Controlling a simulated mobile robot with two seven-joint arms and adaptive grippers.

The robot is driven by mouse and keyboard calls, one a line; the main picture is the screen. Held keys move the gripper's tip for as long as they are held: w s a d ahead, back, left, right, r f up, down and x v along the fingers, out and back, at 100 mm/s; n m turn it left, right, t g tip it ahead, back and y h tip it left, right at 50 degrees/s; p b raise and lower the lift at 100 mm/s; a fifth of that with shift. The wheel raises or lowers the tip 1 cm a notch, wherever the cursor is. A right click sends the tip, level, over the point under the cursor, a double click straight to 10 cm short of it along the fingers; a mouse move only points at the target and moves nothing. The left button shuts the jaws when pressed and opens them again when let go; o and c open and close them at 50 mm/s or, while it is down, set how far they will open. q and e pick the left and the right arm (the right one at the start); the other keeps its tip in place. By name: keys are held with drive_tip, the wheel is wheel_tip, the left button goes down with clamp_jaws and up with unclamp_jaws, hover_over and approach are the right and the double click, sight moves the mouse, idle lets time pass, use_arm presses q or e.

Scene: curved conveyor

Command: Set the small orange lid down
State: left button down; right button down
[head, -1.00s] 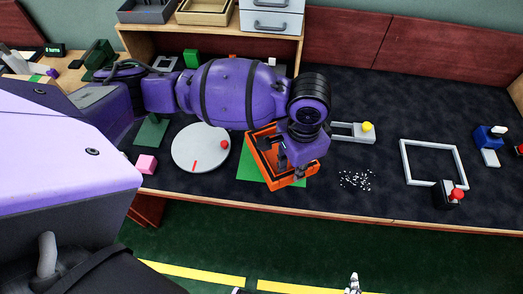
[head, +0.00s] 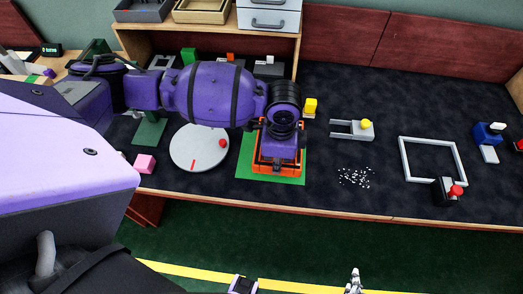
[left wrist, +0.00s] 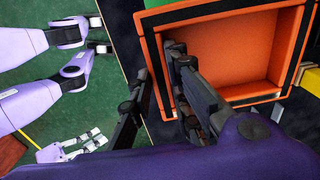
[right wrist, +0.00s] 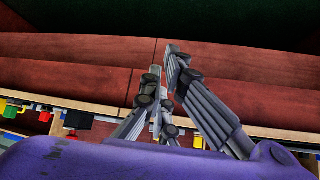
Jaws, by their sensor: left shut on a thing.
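The orange lid (head: 277,169) is a shallow square tray shape with raised walls, over the green mat (head: 243,168) and roughly in line with it. In the left wrist view the lid (left wrist: 232,50) shows its hollow side. My left gripper (left wrist: 156,75) is shut on its wall, one finger inside and one outside. My left arm hides the lid's middle in the head view. I cannot tell whether the lid touches the mat. My right gripper (head: 354,283) is low at the front, off the table; in its wrist view the fingertips (right wrist: 163,62) look close together and empty.
Left of the mat is a white round disc (head: 192,157) with a red ball, and a pink block (head: 145,164). To the right are white bits (head: 355,177), a grey fixture with a yellow knob (head: 366,124) and a white square frame (head: 402,158). A yellow block (head: 310,105) stands behind.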

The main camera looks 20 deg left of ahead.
use_arm(q)
drive_tip(key=shift+w+a+f, duration=0.15)
drive_tip(key=shift+a, duration=0.05)
drive_tip(key=f, duration=0.1)
drive_tip(key=a+f, duration=0.1)
drive_tip(key=f, duration=0.2)
drive_tip(key=shift+w+a+f, duration=0.1)
drive_tip(key=shift+a+f, duration=0.1)
drive_tip(key=shift+a, duration=0.1)
drive_tip(key=shift+f, duration=0.2)
drive_tip(key=c, duration=2.1)
unclamp_jaws()
drive_tip(key=shift+f, duration=0.1)
drive_tip(key=o, duration=0.5)
drive_tip(key=shift+c, duration=0.2)
drive_tip(key=shift+r, duration=0.2)
wheel_tip(320, 180, up, 12)
drive_tip(key=shift+f+p, duration=0.1)
drive_tip(key=shift+p, duration=0.2)
use_arm(e)
drive_tip(key=shift+w+a+r, duration=0.1)
drive_tip(key=shift+a+r, duration=0.1)
drive_tip(key=shift+r, duration=0.1)
